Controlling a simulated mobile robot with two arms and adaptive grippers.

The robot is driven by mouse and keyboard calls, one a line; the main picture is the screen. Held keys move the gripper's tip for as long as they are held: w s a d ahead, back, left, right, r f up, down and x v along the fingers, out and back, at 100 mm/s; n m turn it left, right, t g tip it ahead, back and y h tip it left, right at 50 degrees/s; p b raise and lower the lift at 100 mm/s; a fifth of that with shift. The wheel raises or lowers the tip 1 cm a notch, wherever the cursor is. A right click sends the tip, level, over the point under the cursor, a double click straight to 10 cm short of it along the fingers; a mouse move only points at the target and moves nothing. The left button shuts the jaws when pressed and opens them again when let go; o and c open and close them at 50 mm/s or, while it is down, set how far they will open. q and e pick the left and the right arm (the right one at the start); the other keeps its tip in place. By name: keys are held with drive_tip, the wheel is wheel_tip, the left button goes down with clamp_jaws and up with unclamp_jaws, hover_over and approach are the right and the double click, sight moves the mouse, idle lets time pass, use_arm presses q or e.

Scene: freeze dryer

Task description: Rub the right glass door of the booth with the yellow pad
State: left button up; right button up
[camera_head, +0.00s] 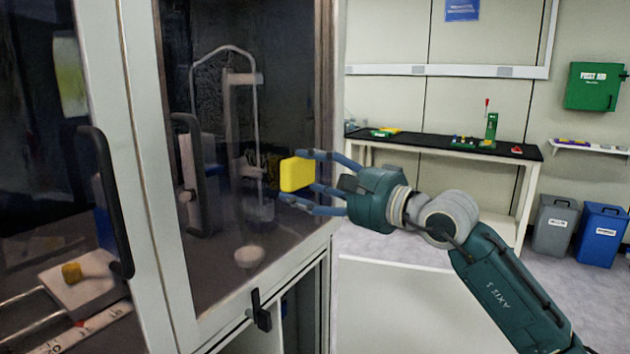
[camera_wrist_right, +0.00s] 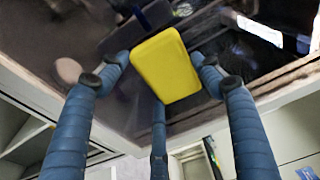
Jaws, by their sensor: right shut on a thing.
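The yellow pad (camera_head: 297,174) is held between the blue fingers of my right gripper (camera_head: 312,180), in front of the right glass door (camera_head: 225,255) of the booth. In the right wrist view the pad (camera_wrist_right: 165,66) sits between the fingertips, with the dark glass behind it. I cannot tell whether the pad touches the glass. The right door has a black handle (camera_head: 192,175) on its left side. The left glass door (camera_head: 40,130) with its own black handle (camera_head: 106,200) is at the left. My left gripper is not in view.
A black latch (camera_head: 261,310) sticks out below the right door. Behind the glass are a tube frame and a white tray (camera_head: 85,290). A black-topped bench (camera_head: 440,146) stands at the back, with grey (camera_head: 555,225) and blue (camera_head: 601,235) bins at the right.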

sight(293, 187)
drive_tip(key=shift+s+a+f+b, duration=0.1)
drive_tip(key=shift+s+a+b, duration=0.15)
drive_tip(key=shift+s+a, duration=0.35)
drive_tip(key=shift+s+a+f+b, duration=0.1)
drive_tip(key=shift+s+a+b, duration=0.25)
drive_tip(key=shift+s, duration=0.45)
drive_tip(key=shift+s+a+r, duration=0.1)
drive_tip(key=shift+s+a, duration=0.35)
drive_tip(key=shift+s, duration=0.25)
drive_tip(key=shift+s+a+b, duration=0.35)
drive_tip(key=shift+a+b, duration=0.1)
drive_tip(key=shift+b, duration=0.1)
drive_tip(key=shift+s+a+b, duration=0.3)
drive_tip(key=shift+s, duration=0.3)
drive_tip(key=shift+s+a+b, duration=0.3)
drive_tip(key=shift+s, duration=0.3)
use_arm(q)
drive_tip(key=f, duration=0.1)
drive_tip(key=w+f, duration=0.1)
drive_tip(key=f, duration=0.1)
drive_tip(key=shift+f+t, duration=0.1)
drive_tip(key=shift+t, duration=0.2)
